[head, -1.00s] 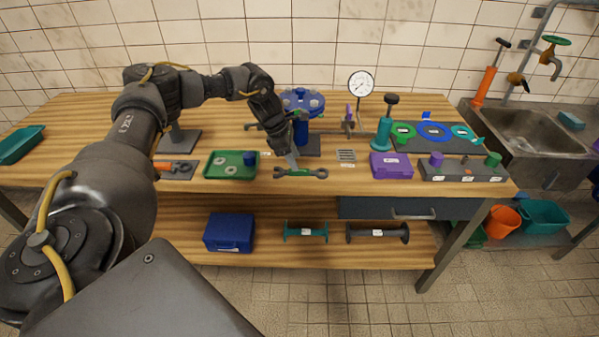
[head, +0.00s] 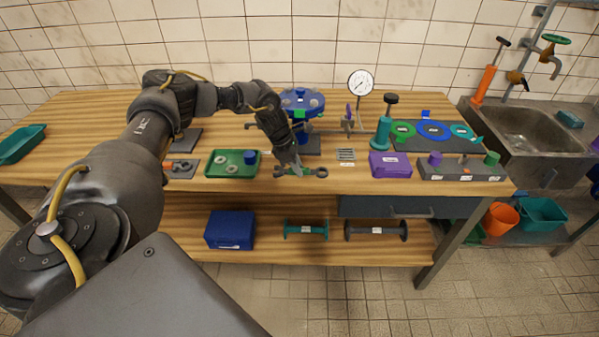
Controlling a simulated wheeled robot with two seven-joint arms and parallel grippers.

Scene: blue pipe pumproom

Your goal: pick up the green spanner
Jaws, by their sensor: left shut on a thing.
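The gripper's fingers hide part of the handle. The spanner is at bench-top height; I cannot tell any gap beneath it. My right gripper is not in view.
A green tray (head: 209,170) stands left of the spanner. A blue flanged valve (head: 302,101) stands behind it. A slotted grey plate (head: 346,154) and a purple box (head: 390,171) are at its right. The bench's front edge (head: 330,192) is close.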

